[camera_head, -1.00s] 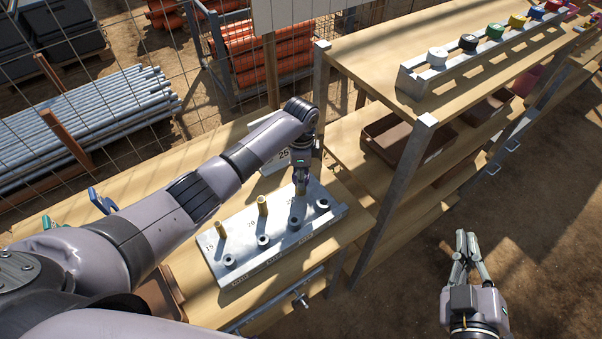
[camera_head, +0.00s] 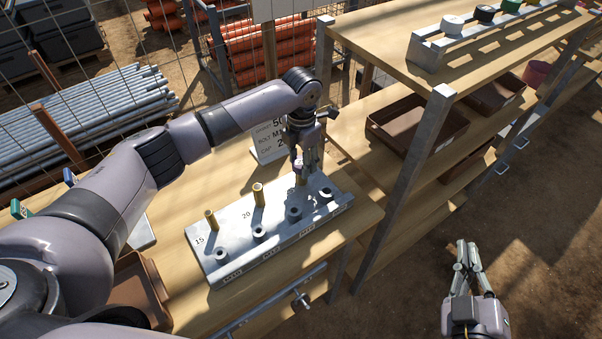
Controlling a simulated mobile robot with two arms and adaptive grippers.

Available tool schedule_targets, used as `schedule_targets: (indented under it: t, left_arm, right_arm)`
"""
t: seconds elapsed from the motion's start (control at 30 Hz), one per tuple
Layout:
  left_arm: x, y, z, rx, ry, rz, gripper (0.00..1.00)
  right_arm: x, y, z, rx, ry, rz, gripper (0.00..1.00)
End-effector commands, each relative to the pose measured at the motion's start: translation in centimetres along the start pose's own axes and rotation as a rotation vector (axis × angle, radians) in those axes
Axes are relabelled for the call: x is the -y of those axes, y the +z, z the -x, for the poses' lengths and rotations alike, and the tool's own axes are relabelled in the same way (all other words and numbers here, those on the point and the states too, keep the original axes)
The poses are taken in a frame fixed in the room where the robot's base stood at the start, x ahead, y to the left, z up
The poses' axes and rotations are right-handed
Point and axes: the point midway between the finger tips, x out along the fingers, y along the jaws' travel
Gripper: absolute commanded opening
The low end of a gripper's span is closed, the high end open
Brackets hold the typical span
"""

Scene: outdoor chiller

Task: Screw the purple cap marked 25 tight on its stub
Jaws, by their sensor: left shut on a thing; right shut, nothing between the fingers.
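The metal plate (camera_head: 222,275) on the wooden bench carries three brass stubs in a row, with a row of dark round fittings in front. The stub marked 15 (camera_head: 211,220) and the stub marked 20 (camera_head: 258,195) stand bare. The right-hand stub (camera_head: 302,180) shows just below my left gripper (camera_head: 305,168). My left gripper points down and is shut on a small purple cap (camera_head: 297,166), mostly hidden by the fingers. I cannot tell whether the cap touches the stub. My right gripper (camera_head: 467,244) is shut and empty, away from the bench over the ground.
A white sign (camera_head: 267,143) stands behind the plate. A shelf unit (camera_head: 385,45) at the right bears a metal rack (camera_head: 428,52) with coloured caps, and a brown tray (camera_head: 415,137) below. A metal bar runs along the bench front.

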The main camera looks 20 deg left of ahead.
Motion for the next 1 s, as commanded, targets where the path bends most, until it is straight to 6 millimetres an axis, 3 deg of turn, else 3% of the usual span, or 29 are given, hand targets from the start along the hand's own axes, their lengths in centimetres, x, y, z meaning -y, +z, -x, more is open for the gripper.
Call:
schedule_targets:
  t: [0.03, 0.13, 0.17, 0.5, 0.7, 1.0]
  left_arm:
    - [-0.2, 0.2, -1.0, 0.011, 0.007, -0.016, 0.0]
    - [0.0, 0.1, 0.1, 0.007, 0.001, -0.013, 0.0]
    - [0.0, 0.1, 0.1, 0.006, 0.001, -0.013, 0.42]
    - [0.0, 0.1, 0.1, 0.005, 0.0, -0.011, 0.64]
    - [0.0, 0.1, 0.1, 0.004, 0.0, -0.011, 0.64]
    - [0.0, 0.1, 0.1, 0.004, 0.0, -0.01, 0.83]
  right_arm:
    - [1.9, 1.9, -0.3, 0.0, 0.0, 0.0, 0.0]
    - [0.7, 0.7, -0.1, -0.001, 0.001, 0.0, 0.0]
    - [0.7, 0.7, -0.1, -0.001, 0.001, 0.0, 0.0]
    - [0.7, 0.7, -0.1, 0.0, 0.0, 0.0, 0.0]
    - [0.7, 0.7, -0.1, 0.0, 0.0, 0.0, 0.0]
    - [0.7, 0.7, -0.1, 0.0, 0.0, 0.0, 0.0]
